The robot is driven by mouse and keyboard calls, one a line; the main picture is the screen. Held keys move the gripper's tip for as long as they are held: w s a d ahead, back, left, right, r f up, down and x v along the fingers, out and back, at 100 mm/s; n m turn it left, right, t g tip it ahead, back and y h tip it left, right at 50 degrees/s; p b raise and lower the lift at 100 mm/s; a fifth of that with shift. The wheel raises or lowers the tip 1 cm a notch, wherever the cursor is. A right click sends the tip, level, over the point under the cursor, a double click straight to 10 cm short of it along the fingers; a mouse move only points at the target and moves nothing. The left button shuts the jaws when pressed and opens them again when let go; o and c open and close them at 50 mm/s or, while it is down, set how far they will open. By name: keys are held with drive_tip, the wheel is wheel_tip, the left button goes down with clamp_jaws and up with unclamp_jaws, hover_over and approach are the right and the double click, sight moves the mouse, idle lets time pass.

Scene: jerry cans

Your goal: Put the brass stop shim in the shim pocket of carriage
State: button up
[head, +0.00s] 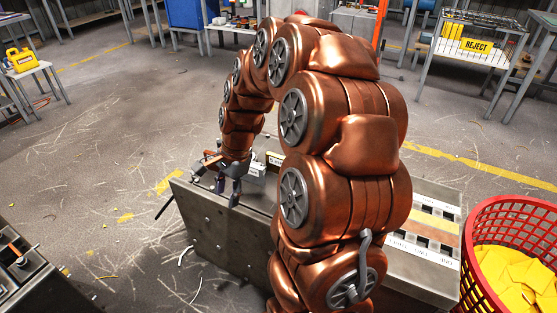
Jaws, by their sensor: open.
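My gripper (228,190) is open at the far left end of a grey steel bench (215,224), pointing down close to its top. A small white-labelled block (256,168) sits just right of the gripper, and a cream label (275,158) shows beyond it. I cannot tell whether either belongs to the carriage. I cannot make out the brass stop shim or the shim pocket; my copper arm hides the middle of the bench top. Whether the gripper touches anything is too small to tell.
A red basket (482,236) of yellow pieces stands right of the bench. The bench's right end carries a yellow-and-dark strip (436,222) with printed labels. A REJECT rack (476,45) and a yellow can (22,59) on a side table stand farther back.

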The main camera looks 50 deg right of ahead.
drive_tip(key=w+d+m+t+p, duration=0.1)
drive_tip(key=w+d+m, duration=0.1)
drive_tip(key=d+m, duration=0.3)
drive_tip(key=w+d+m+t+p, duration=0.1)
drive_tip(key=w+d+m+p, duration=0.15)
drive_tip(key=d, duration=0.45)
drive_tip(key=m+t+h+p, duration=0.1)
drive_tip(key=m+h, duration=0.1)
drive_tip(key=m, duration=0.5)
approach(279, 156)
drive_tip(key=x, duration=0.5)
drive_tip(key=shift+s+a+f, duration=0.1)
drive_tip(key=shift+s+f, duration=0.05)
drive_tip(key=shift+f, duration=0.25)
drive_tip(key=shift+w+b+x, duration=0.2)
drive_tip(key=shift+b+x, duration=0.65)
drive_tip(key=shift+x, duration=2.8)
drive_tip(key=shift+r, duration=0.15)
drive_tip(key=shift+c, duration=0.4)
clamp_jaws()
